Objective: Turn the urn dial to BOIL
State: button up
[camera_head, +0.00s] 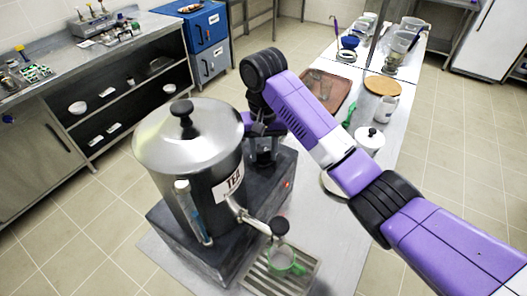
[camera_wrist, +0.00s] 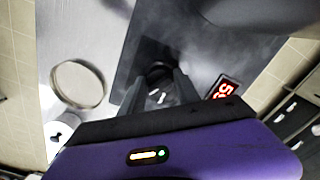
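The large metal urn (camera_head: 187,150) with a domed lid and a "TEA" label stands on a dark base (camera_head: 211,268). A dark round dial (camera_wrist: 160,76) shows in the wrist view, with a small white mark near it. My gripper (camera_wrist: 160,84) has its two dark fingers apart, one on each side of the dial. I cannot tell whether they press on it. In the head view my gripper (camera_head: 263,150) is down behind the urn's right side, and the dial is hidden there. A lit red display (camera_wrist: 222,88) is right of the dial, its reading partly cut off.
A green mug (camera_head: 284,262) stands under the urn's tap on a drip grate (camera_head: 262,284). A white lidded jar (camera_head: 369,141), a white mug (camera_head: 388,106) and a brown tray (camera_head: 325,90) stand farther along the counter. A steel bench (camera_head: 75,70) is at left.

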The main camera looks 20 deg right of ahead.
aim_at(264, 152)
jog(key=o, duration=0.4)
jog(key=shift+c, duration=0.2)
jog(key=shift+w+r, duration=0.1)
jog(key=shift+r, duration=3.8)
jog(key=shift+d, duration=0.1)
